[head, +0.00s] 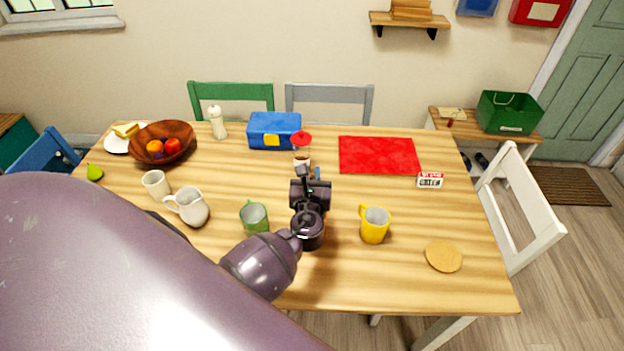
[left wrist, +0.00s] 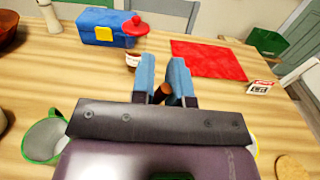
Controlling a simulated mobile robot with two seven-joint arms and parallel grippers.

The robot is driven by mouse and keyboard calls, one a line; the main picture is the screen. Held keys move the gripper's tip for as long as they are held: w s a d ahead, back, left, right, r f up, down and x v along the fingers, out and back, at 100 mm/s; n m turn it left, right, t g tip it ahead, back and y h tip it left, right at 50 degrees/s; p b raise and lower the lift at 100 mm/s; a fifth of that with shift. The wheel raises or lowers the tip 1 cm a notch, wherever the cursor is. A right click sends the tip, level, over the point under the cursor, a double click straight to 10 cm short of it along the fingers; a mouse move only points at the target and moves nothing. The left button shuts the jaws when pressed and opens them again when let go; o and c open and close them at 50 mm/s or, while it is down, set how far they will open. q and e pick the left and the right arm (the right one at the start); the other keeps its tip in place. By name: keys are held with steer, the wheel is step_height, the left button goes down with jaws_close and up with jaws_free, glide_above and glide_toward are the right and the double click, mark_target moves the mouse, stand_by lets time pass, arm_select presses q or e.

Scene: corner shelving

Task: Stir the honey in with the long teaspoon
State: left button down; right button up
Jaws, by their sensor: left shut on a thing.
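My left gripper (head: 312,172) is over the middle of the table. In the left wrist view its blue fingers (left wrist: 164,82) are closed on a brown, rod-like thing (left wrist: 163,92). Only its end shows, so I cannot tell whether it is the long teaspoon. A green mug (head: 254,217) stands left of the gripper and a yellow mug (head: 375,225) right of it. Just beyond the fingers is a small white and brown container (head: 302,158) with a red round thing (head: 302,138) behind or above it. I cannot make out honey in either mug. My right gripper is out of view.
A white jug (head: 190,207) and a white cup (head: 156,184) stand at left. A blue box (head: 273,131), red mat (head: 379,155) and fruit bowl (head: 163,143) are further back. A small sign (head: 430,180) and round coaster (head: 443,257) are at right. The front right table is mostly clear.

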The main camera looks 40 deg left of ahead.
arm_select(q)
steer(key=shift+r, duration=2.6)
steer(key=shift+r, duration=2.5)
